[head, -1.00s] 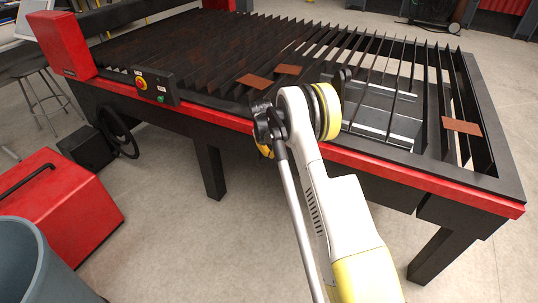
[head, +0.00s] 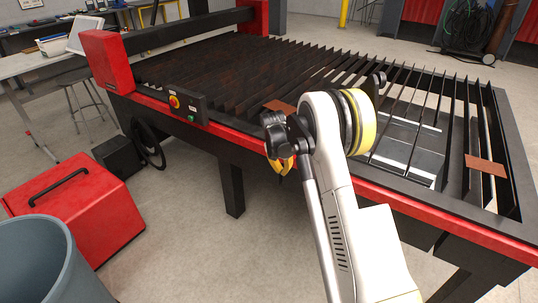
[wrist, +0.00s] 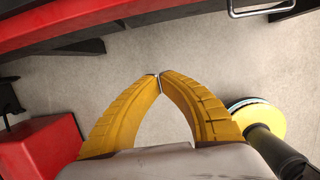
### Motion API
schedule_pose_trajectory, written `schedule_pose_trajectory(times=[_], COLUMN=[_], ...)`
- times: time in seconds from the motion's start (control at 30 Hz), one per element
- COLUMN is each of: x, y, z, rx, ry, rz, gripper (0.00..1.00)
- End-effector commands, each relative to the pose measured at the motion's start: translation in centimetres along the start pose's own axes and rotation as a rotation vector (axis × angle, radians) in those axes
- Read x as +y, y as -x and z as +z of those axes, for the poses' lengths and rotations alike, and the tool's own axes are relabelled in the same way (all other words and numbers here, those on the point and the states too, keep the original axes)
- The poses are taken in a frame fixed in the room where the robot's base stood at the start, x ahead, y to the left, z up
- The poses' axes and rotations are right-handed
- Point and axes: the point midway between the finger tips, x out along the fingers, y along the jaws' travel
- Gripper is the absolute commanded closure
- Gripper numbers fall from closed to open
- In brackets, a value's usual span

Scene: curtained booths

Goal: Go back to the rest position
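My gripper (wrist: 158,77) shows in the wrist view with its two yellow fingers meeting at the tips. Nothing is held between them, and bare floor lies beyond. In the head view only a small yellow part of my gripper (head: 283,165) shows beside my white arm, at the front edge of the slatted cutting table (head: 225,128). The arm hides the rest of it.
A rust-brown plate (head: 280,106) lies on the slats beside my arm, another plate (head: 486,165) at the right. A red box (head: 75,210) and a grey bin (head: 50,265) stand at lower left.

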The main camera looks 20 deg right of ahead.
Motion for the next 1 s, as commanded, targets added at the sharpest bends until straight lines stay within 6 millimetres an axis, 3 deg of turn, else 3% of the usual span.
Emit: schedule_pose_trajectory(times=[0.13, 0.23, 0.47, 0.7, 0.9, 1.0], x=[0.0, -0.2, -2.2, -6.8, -11.8, -14.5], y=[0.6, 2.7, 13.8, 24.0, 29.5, 31.0], z=[0.0, -0.2, -2.6, -7.8, -13.4, -16.5], rx=[-0.001, -0.005, -0.012, 0.034, 0.120, 0.180], ry=[-0.011, -0.076, -0.470, -0.959, -1.365, -1.567], rz=[0.002, 0.017, 0.109, 0.225, 0.314, 0.352], gripper=[1.00, 1.00, 1.00, 1.00, 1.00, 1.00])
